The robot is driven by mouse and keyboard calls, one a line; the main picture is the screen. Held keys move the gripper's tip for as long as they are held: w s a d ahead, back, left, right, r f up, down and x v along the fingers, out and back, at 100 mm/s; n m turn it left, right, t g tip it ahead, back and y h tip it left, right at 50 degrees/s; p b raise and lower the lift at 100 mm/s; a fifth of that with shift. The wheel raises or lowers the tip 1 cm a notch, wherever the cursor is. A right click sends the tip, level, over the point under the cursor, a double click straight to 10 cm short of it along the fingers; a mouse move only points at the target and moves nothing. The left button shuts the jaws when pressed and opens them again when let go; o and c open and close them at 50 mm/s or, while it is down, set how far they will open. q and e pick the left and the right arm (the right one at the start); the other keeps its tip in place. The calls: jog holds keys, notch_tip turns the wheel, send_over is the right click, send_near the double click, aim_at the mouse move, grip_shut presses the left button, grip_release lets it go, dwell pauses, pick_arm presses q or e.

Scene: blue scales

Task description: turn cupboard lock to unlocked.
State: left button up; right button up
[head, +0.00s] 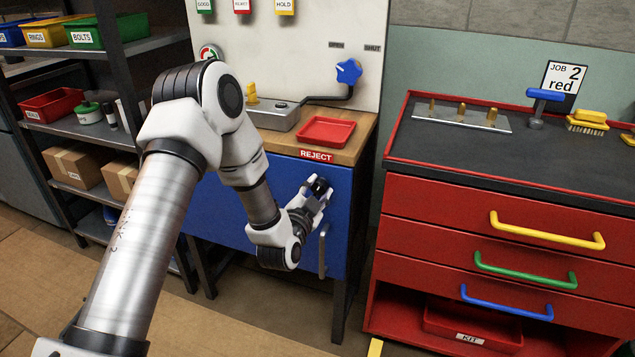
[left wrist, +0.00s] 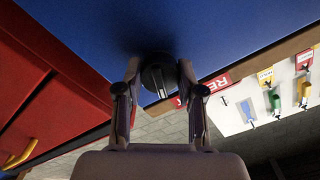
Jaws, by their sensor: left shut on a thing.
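The cupboard has a blue door (head: 225,215) under the wooden worktop. The lock is a round black knob (left wrist: 158,72) with a pale line on its face, near the door's upper right corner. In the head view it is mostly hidden by my left gripper (head: 317,192). In the left wrist view the two fingers of my left gripper (left wrist: 158,78) are on either side of the knob, shut on it. The pale line runs almost straight down in that view. No lock lettering is readable. My right gripper is not in view.
A grey door handle (head: 323,251) hangs just below the gripper. A red reject tray (head: 327,131) stands on the worktop above. A red drawer cabinet (head: 480,215) stands to the right, across a narrow gap. A shelf rack (head: 75,140) is at left.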

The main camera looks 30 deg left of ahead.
pick_arm(q)
jog(key=m+p, duration=0.8)
jog(key=m, duration=0.1)
jog(key=shift+r+p, duration=0.2)
jog(key=shift+p, duration=0.1)
jog(key=m+p, duration=0.2)
jog(key=m, duration=0.1)
jog(key=shift+f+p, duration=0.1)
jog(key=shift+p, duration=0.2)
jog(key=shift+f+m+p, duration=0.1)
jog(key=shift+m+p, duration=0.4)
jog(key=shift+m, duration=0.3)
jog(key=o, duration=1.1)
jog(key=shift+o, duration=0.2)
jog(key=v, duration=0.7)
jog(key=shift+s, duration=0.25)
jog(key=shift+d, duration=0.1)
